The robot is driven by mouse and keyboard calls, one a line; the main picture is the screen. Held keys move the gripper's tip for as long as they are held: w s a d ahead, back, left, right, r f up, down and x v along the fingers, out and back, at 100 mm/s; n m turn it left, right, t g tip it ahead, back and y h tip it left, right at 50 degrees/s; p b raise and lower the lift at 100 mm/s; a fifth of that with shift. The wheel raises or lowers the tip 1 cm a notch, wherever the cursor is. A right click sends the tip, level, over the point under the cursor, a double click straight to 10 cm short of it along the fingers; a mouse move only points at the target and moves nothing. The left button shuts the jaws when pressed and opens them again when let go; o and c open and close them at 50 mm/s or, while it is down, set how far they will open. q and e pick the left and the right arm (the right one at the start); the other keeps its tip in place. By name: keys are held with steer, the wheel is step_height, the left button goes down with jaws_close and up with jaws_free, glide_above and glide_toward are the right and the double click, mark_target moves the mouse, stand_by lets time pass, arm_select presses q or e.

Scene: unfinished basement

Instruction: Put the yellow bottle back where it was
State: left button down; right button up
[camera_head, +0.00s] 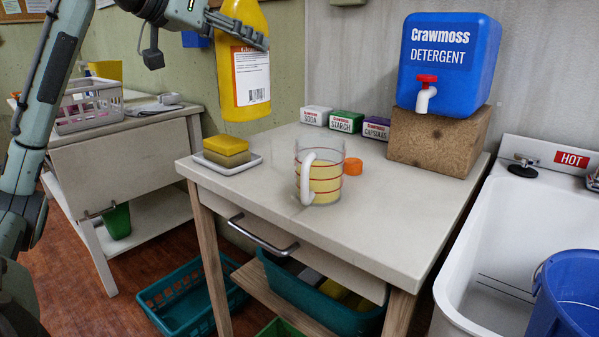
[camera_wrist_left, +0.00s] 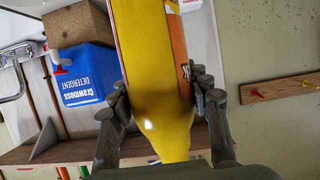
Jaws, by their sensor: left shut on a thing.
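The yellow bottle (camera_head: 240,96) has an orange and white label with a barcode. It hangs roughly upright in the air above the back left of the table; its top is cut off by the frame. My left gripper (camera_head: 243,32) is shut around its upper part. In the left wrist view the bottle (camera_wrist_left: 150,60) lies between the fingers of the gripper (camera_wrist_left: 164,88). On the table (camera_head: 385,215) stands a clear measuring cup (camera_head: 326,186) with yellow liquid. An orange cap (camera_head: 353,166) lies beside it. My right gripper is not in view.
A sponge (camera_head: 226,146) sits on a white dish at the table's left. Soda (camera_head: 317,115), starch (camera_head: 346,121) and capsules (camera_head: 377,127) boxes line the back. A blue detergent container (camera_head: 450,60) stands on a brown block (camera_head: 438,143). A white sink (camera_head: 480,240) is right. The table's front is clear.

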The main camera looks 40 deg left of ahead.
arm_select(q)
steer(key=w+d+f+p, duration=0.1)
steer(key=w+d+f, duration=0.6)
steer(key=f, duration=0.3)
steer(key=shift+x, duration=0.95)
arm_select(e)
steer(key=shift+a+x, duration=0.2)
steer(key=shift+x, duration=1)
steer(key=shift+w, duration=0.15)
arm_select(q)
steer(key=shift+f, duration=0.2)
steer(key=c, duration=0.7)
jaws_free()
steer(key=shift+s, duration=0.1)
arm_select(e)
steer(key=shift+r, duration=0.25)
